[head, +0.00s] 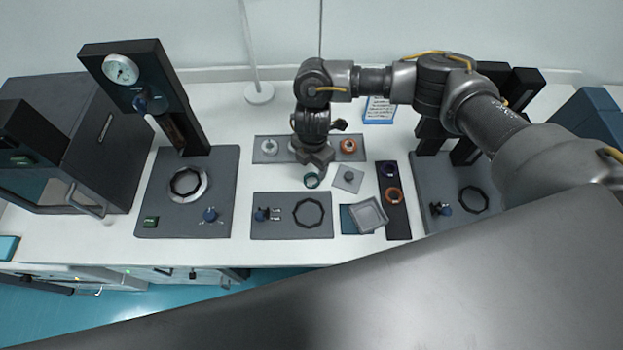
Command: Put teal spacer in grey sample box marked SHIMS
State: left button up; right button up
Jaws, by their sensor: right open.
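The teal spacer (312,181) is a small ring on the white table, between the grey plates in the middle. My right gripper (316,168) points down just above and behind it, open and with nothing seen in it. Whether its fingers are around the ring or only over it I cannot tell. A grey open-topped box (382,222) sits turned on a dark blue mat (347,221), to the right of and nearer than the spacer. No SHIMS marking is readable on it. My left gripper is not in view.
A square grey piece with a knob (348,179) lies between spacer and box. A dark strip (398,226) with a purple and an orange ring lies right of the box. Behind, a grey plate (262,146) bears rings. A front plate (252,226) carries a black ring.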

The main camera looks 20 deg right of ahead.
aim_at(312, 180)
jog(key=shift+s+a+f, duration=0.1)
jog(key=shift+s+f, duration=0.05)
jog(key=shift+f, duration=0.15)
jog(key=shift+s+a+f+p, duration=0.15)
jog(key=shift+f+p, duration=0.35)
jog(key=shift+f, duration=1.75)
jog(key=c, duration=0.8)
jog(key=shift+r, duration=0.1)
